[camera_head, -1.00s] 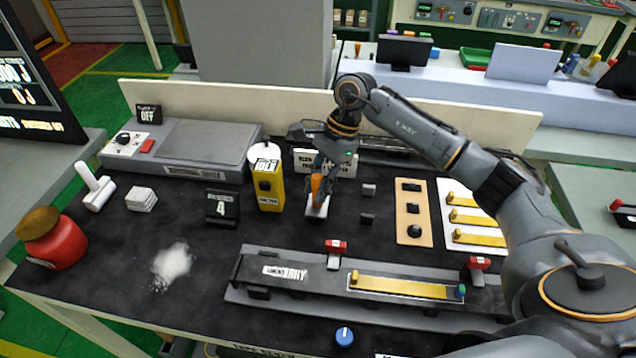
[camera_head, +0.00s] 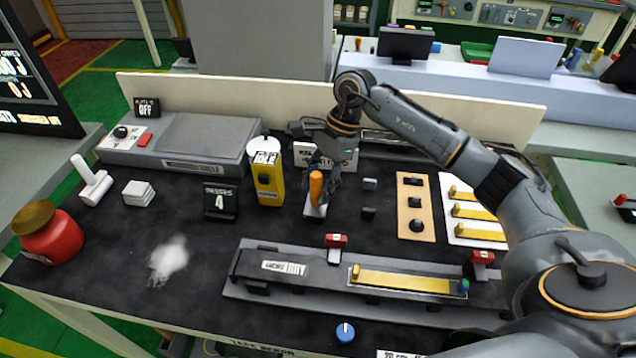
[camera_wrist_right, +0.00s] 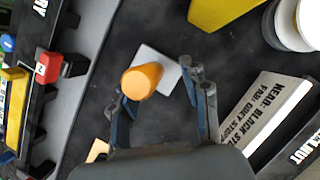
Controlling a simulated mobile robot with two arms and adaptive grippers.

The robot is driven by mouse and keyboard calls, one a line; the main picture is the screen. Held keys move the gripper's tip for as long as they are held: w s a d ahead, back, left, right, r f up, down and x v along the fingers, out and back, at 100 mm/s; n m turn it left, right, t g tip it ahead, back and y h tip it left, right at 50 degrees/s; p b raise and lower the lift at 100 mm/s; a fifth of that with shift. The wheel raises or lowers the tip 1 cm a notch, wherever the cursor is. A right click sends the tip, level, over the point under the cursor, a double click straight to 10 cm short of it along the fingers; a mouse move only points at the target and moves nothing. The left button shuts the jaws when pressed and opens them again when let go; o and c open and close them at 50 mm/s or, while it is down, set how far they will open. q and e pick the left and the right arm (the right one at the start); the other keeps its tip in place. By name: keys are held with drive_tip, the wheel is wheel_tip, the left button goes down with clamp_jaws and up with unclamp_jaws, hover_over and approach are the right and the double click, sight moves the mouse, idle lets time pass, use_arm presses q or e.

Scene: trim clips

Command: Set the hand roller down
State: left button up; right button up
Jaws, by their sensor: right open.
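The hand roller, with an orange handle (camera_head: 316,186) and a pale flat foot (camera_head: 314,211), stands upright on the dark bench mat. In the right wrist view its orange end (camera_wrist_right: 141,80) points towards the camera, and part of the pale foot (camera_wrist_right: 168,64) shows beyond it. My right gripper (camera_head: 324,178) is just behind the handle in the head view. My left gripper is not in view.
A yellow device (camera_head: 268,185) stands close left of the roller, with a counter display (camera_head: 220,202) beyond it. Small dark blocks (camera_head: 369,213) and a tan board (camera_head: 415,225) are on the right. A long clamp fixture (camera_head: 310,287) lies in front. The mat left of centre holds white powder (camera_head: 169,258).

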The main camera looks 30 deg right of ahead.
drive_tip(key=shift+s+r+p, duration=0.1)
drive_tip(key=shift+r+p, duration=0.25)
drive_tip(key=shift+r, duration=0.1)
drive_tip(key=shift+r+p, duration=0.45)
drive_tip(key=shift+p, duration=0.05)
drive_tip(key=b+v, duration=0.3)
drive_tip(key=v, duration=0.8)
drive_tip(key=shift+d+r, duration=0.15)
drive_tip(key=shift+r, duration=0.25)
